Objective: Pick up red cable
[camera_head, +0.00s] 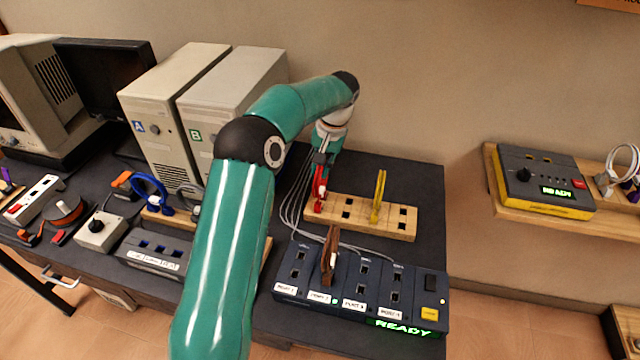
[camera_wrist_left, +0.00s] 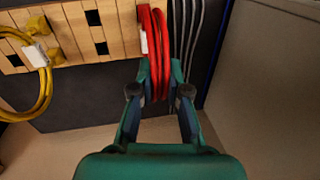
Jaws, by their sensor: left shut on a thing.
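The red cable (camera_head: 319,196) stands at the left end of a wooden socket block (camera_head: 350,212). In the left wrist view its red loop (camera_wrist_left: 156,50) runs up between my fingertips, beside the block's edge. My left gripper (camera_head: 322,164) reaches down to it from above and behind; in the left wrist view the gripper (camera_wrist_left: 160,78) has its fingers closed around the red loop. The cable's lower end is partly hidden. Whether it still touches the block is hard to tell. My right gripper is not in view.
A yellow cable (camera_head: 379,196) stands in the same block. A dark port box (camera_head: 345,290) with a brown cable (camera_head: 330,255) and a lit READY display sits in front. Grey cables (camera_head: 290,205) run along the left. Two beige computer towers (camera_head: 250,85) stand behind my arm.

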